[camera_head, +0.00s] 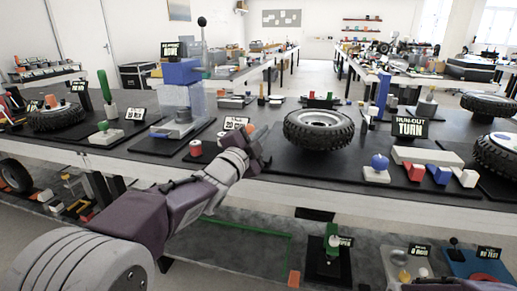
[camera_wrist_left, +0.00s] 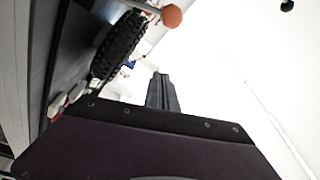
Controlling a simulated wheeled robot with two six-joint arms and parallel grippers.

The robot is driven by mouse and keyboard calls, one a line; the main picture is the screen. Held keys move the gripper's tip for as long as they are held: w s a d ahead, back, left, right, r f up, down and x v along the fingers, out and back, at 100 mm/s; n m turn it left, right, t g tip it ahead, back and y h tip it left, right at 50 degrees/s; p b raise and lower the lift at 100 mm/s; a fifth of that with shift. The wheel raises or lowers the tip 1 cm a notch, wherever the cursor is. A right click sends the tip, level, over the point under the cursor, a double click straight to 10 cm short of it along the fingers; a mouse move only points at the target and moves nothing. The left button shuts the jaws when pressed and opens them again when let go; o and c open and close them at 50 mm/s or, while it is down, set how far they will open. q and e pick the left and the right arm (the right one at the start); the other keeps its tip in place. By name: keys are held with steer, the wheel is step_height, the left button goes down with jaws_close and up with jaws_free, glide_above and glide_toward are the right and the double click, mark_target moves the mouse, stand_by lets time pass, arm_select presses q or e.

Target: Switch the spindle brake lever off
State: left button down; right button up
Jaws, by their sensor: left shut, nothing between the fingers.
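My left gripper (camera_head: 262,145) reaches over the workbench from the left, shut and empty, just left of the large black tyre (camera_head: 319,132). In the left wrist view its dark fingers (camera_wrist_left: 162,90) are together, with the tyre (camera_wrist_left: 118,45) to their upper left. No label for the spindle brake lever is readable, so I cannot tell which part it is. In the head view a tall lever with a black ball (camera_head: 202,21) stands at the blue machine (camera_head: 182,72).
A red-topped knob (camera_head: 196,148) stands by my left wrist. A "RUN-OUT TURN" sign (camera_head: 409,127), a blue-ball control (camera_head: 380,162) and a white block (camera_head: 427,156) stand to the right. The workbench (camera_head: 330,192) has a clear front strip.

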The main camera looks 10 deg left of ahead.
arm_select(q)
steer(key=a+p+v, duration=0.1)
steer(key=v, duration=0.6)
steer(key=shift+a+f, duration=0.2)
steer(key=shift+f, duration=0.2)
arm_select(e)
steer(key=shift+w+a+r, duration=0.35)
steer(key=shift+w+r, duration=0.1)
steer(key=shift+r, duration=0.1)
